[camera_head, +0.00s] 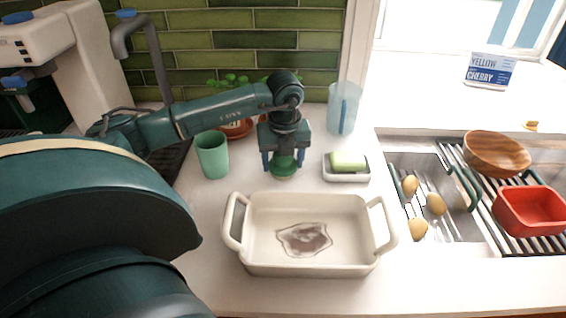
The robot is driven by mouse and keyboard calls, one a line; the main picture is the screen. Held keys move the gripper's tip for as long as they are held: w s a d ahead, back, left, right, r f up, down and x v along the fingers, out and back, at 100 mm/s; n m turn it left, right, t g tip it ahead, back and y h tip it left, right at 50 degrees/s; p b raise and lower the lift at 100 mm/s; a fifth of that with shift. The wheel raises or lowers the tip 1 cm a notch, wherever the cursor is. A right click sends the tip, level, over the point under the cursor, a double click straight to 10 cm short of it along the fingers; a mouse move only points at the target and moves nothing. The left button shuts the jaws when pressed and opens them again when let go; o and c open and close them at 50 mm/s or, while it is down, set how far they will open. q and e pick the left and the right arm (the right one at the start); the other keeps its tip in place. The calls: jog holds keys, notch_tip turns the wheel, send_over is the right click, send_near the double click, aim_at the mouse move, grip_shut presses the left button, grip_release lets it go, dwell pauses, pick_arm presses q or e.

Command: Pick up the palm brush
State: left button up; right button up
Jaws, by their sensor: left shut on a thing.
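The palm brush (285,171) looks like a small round green piece low on the counter, just behind the baking dish. My left gripper (284,160) points down over it and is shut on it, with a blue-tipped finger at each side. The gripper hides most of the brush's upper part. I cannot tell whether the brush touches the counter. My right gripper is not in view.
A white baking dish (259,265) with a brown stain stands in front. A green cup (212,155) is left of the gripper, a soap dish (347,176) right. Behind are a potted plant (236,128) and a clear blue pitcher (343,108). The sink (465,225) is at right.

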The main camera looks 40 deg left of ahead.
pick_arm(q)
jog(key=c, duration=0.4)
jog(key=shift+o, duration=0.2)
